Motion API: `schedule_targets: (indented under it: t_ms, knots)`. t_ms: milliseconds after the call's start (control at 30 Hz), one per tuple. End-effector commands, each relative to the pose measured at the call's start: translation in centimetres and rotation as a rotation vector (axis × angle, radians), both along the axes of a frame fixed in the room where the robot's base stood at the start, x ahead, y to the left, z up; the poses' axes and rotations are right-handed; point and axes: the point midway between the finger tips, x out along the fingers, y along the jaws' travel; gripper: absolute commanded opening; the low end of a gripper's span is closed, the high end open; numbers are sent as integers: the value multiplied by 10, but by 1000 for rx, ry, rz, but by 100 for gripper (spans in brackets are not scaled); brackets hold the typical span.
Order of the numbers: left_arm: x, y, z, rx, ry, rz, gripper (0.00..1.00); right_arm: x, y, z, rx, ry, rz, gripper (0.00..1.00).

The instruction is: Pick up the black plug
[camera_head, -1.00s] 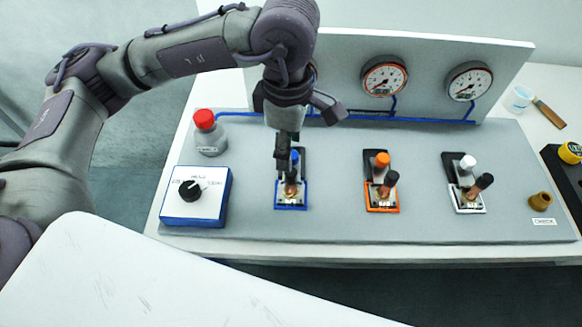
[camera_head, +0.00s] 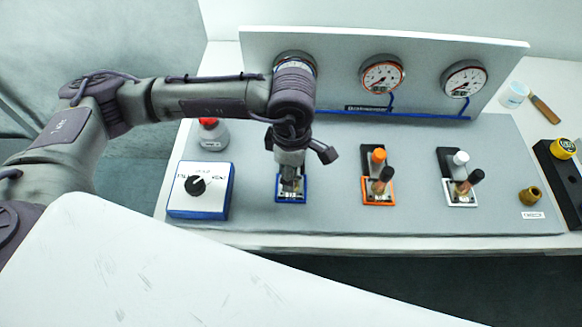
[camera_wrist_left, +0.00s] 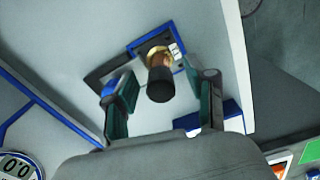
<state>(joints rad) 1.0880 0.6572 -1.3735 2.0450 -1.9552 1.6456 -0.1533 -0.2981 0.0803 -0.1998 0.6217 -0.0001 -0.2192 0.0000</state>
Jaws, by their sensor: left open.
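A black-topped plug (camera_wrist_left: 160,86) with a copper-coloured lower part stands in a brass socket on the blue-framed station (camera_wrist_left: 133,46). In the left wrist view it sits between the two spread green-padded fingers of my left gripper (camera_wrist_left: 163,82), with gaps on both sides. A blue knob (camera_wrist_left: 130,92) is close to the left finger; I cannot tell whether they touch. In the head view my left gripper (camera_head: 289,187) points down over the blue-framed station (camera_head: 291,198) and hides the plug. Similar black-topped plugs stand at the orange-framed (camera_head: 386,174) and white-framed (camera_head: 476,177) stations. My right gripper is out of view.
A gauge panel (camera_head: 340,63) rises behind. The grey board between stations is clear.

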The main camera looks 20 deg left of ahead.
Motion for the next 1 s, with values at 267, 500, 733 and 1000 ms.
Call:
schedule_targets:
  t_ms: [267,500,733,1000]
  knots:
    - [0,0,0,0,0,0,17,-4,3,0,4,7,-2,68]
    - [0,0,1,0,-1,0,0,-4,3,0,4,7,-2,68]
    - [1,0,4,-1,-3,1,0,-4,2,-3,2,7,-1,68]
    - [2,-1,39,-1,-8,-1,0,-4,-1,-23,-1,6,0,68]
